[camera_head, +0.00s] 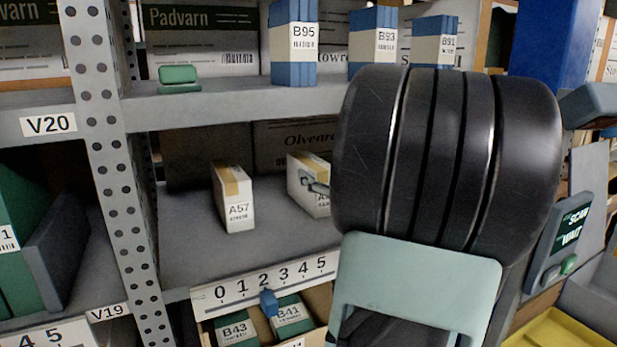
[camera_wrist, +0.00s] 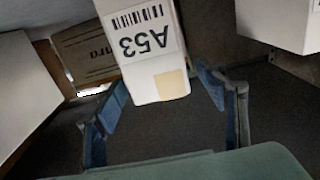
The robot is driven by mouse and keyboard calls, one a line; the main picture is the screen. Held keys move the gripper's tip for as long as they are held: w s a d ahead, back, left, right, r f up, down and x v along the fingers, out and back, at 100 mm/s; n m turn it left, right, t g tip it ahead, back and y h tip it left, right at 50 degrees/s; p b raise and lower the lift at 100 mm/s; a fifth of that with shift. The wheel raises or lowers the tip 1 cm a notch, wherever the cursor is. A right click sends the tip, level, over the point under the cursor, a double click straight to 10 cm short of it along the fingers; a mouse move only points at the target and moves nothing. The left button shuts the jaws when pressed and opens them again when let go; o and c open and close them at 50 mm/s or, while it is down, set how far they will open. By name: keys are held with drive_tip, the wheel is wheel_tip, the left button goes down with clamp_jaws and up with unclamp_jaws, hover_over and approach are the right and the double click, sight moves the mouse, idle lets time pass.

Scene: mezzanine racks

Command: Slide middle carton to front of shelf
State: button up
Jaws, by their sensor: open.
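The middle carton, white with a tan strip and the label A53 (camera_wrist: 150,50), stands between my finger pads in the wrist view, with visible space at the right pad. My gripper (camera_wrist: 165,84) is open around its near end. In the head view a white carton (camera_head: 303,200) stands on the middle shelf (camera_head: 185,245), set back from the front edge. A grey finger of mine lies across its face, and my arm hides its right side. Carton A57 (camera_head: 232,198) stands to its left. In the wrist view, white cartons flank A53 at left (camera_wrist: 25,90) and right (camera_wrist: 280,22).
A brown box (camera_wrist: 85,55) stands behind the cartons. The upper shelf (camera_head: 230,105) runs above, holding blue-and-white cartons. A perforated post (camera_head: 105,130) bounds the bay at left. A numbered rail (camera_head: 265,279) with a blue slider lies along the shelf's front. The shelf in front of A57 is clear.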

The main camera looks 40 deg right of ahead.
sight(308, 164)
drive_tip(key=x, duration=0.8)
drive_tip(key=shift+w+d, duration=0.1)
drive_tip(key=shift+w, duration=0.15)
drive_tip(key=shift+c, duration=0.2)
drive_tip(key=c, duration=1.5)
